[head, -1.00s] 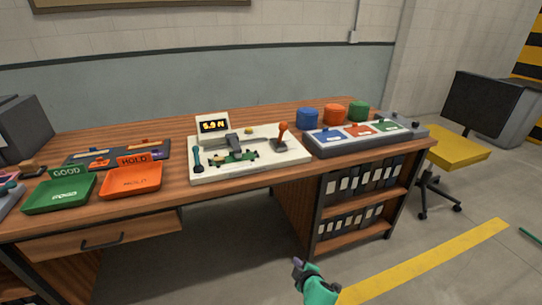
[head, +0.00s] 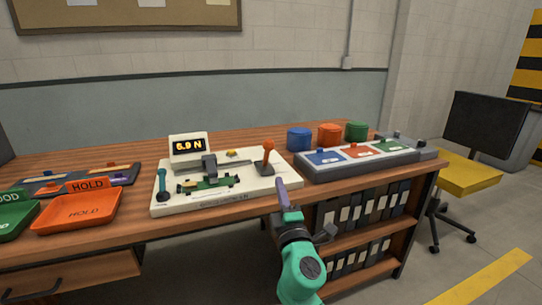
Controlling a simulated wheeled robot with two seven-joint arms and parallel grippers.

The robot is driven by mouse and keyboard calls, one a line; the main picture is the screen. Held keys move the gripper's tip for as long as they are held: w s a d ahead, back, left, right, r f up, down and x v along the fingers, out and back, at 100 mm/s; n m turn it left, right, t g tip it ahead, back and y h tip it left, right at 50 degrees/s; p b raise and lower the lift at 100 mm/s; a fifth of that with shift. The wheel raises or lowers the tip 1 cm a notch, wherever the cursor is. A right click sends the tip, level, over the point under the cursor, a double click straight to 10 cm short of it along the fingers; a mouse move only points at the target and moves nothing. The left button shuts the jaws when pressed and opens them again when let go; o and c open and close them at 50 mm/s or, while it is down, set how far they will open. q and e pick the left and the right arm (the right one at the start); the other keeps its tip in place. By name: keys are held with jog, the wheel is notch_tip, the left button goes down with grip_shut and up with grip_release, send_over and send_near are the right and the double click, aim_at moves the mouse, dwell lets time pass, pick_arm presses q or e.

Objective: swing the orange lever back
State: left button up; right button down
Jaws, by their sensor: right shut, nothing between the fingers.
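The orange lever (head: 267,156) stands near the right end of the white test fixture (head: 215,205) on the desk. Its round knob is up and its grey base is on the fixture. My right gripper (head: 282,188) is shut and empty, in front of the fixture's right front corner, below and a little right of the lever. It looks apart from the lever, though its exact depth is hard to tell. A display (head: 189,146) on the fixture reads 6.9 N. A small green part (head: 207,182) lies on the fixture. My left gripper is out of view.
An orange HOLD tray (head: 80,212) and a green tray (head: 14,222) are on the left. A grey panel (head: 368,162) with blue, red and green sections is on the right, with coloured round containers (head: 329,135) behind it. Binders (head: 368,220) fill shelves below.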

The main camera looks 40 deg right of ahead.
aim_at(270, 148)
jog(key=p+x, duration=0.1)
jog(key=x, duration=1.1)
jog(key=shift+w+d+r+p, duration=0.1)
jog(key=shift+w+d+p, duration=0.1)
jog(key=shift+w+p, duration=0.1)
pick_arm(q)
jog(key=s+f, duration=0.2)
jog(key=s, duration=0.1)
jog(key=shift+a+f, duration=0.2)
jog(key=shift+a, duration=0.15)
pick_arm(e)
jog(key=shift+r, duration=0.1)
